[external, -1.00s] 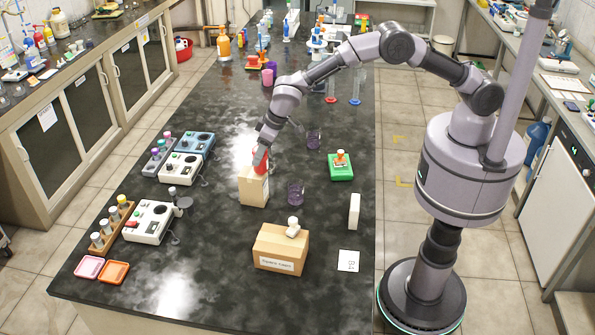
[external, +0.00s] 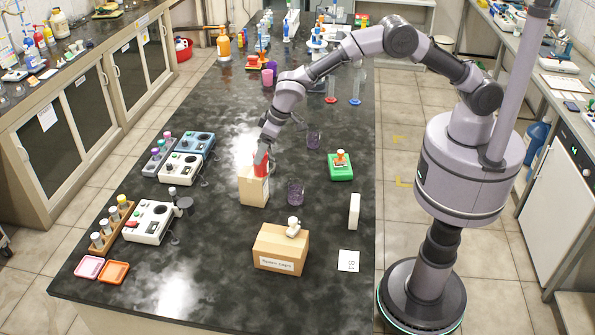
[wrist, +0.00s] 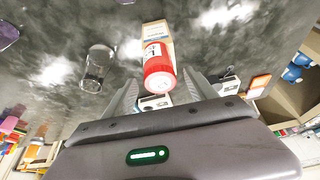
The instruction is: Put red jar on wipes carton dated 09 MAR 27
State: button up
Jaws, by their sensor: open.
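The red jar (wrist: 158,72) with a white label appears in the wrist view just ahead of and between my open fingers, which are apart from its sides. In the external view the red jar (external: 261,169) is at the top of a small brown carton (external: 253,188), partly hidden by my gripper (external: 262,157). The carton (wrist: 156,32) also shows behind the jar in the wrist view; its print is too small to read, so I cannot tell its date. My gripper (wrist: 160,90) is open and holds nothing.
A wider brown box (external: 280,248) with a white item (external: 293,226) on top stands nearer the front. A dark glass beaker (external: 296,192) is right of the small carton. White instruments (external: 148,222) stand to the left. Dark bench is clear between them.

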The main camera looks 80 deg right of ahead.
jog(key=s+d+r+m+y, duration=0.1)
jog(key=s+d+r, duration=0.3)
jog(key=s+r, duration=0.65)
jog(key=s+d+r+m, duration=0.1)
jog(key=s+d+r, duration=0.2)
jog(key=s+r, duration=0.7)
jog(key=s+d+r, duration=0.1)
jog(key=s, duration=1)
jog(key=s+d+r+m+t+y, duration=0.1)
jog(key=s+d, duration=0.1)
jog(key=s, duration=0.9)
jog(key=shift+s+r, duration=0.15)
jog(key=shift+s, duration=0.2)
notch_tip(320, 180, down, 17)
jog(key=b, duration=1.6)
jog(key=shift+b, duration=0.4)
jog(key=shift+d, duration=0.1)
